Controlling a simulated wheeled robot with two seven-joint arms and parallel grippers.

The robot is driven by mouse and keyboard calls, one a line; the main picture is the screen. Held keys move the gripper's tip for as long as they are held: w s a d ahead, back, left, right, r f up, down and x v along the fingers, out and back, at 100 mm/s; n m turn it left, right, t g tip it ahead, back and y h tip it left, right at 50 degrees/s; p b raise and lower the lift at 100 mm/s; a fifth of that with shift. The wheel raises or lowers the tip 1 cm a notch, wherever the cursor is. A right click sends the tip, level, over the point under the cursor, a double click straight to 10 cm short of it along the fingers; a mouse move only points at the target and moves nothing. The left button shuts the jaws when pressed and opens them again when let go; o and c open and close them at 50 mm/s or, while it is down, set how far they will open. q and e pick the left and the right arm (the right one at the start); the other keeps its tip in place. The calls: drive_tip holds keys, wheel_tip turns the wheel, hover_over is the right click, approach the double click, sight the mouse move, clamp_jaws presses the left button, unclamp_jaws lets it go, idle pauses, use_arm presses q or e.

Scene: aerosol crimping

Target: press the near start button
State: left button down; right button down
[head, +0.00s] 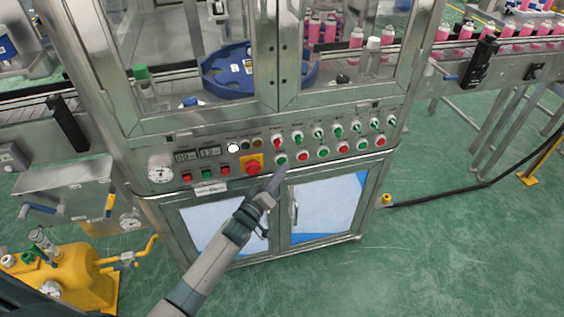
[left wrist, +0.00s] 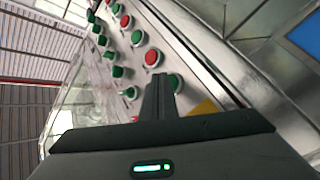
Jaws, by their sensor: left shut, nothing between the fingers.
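The control panel (head: 222,193) on the machine front carries a lower row of alternating green and red push buttons. The leftmost green button (head: 281,159) of that row is nearest my left gripper (head: 277,174). The gripper is shut and empty, its tip just below this button. In the left wrist view the closed fingers (left wrist: 159,97) point at the panel, and a green button (left wrist: 174,82) shows partly behind them on the right. I cannot tell whether the tip touches it. My right gripper is not in view.
A red emergency stop (head: 252,168) on a yellow plate sits left of the gripper. A red button (head: 303,156) is close on the right, with rotary switches above. Cabinet doors (head: 323,209) lie below. The green floor in front is mostly clear.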

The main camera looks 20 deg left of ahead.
use_arm(q)
drive_tip(key=shift+w+a, duration=0.2)
drive_tip(key=shift+w, duration=0.15)
idle(0.7)
drive_tip(key=shift+s, duration=0.1)
idle(0.4)
drive_tip(key=shift+s+d+p, duration=0.4)
drive_tip(key=shift+s+d, duration=0.05)
drive_tip(key=shift+s, duration=0.15)
drive_tip(key=s+d, duration=0.1)
drive_tip(key=s+d+p, duration=0.1)
drive_tip(key=s+p, duration=0.1)
drive_tip(key=s, duration=0.1)
drive_tip(key=shift+s+d, duration=0.1)
drive_tip(key=shift+d, duration=0.3)
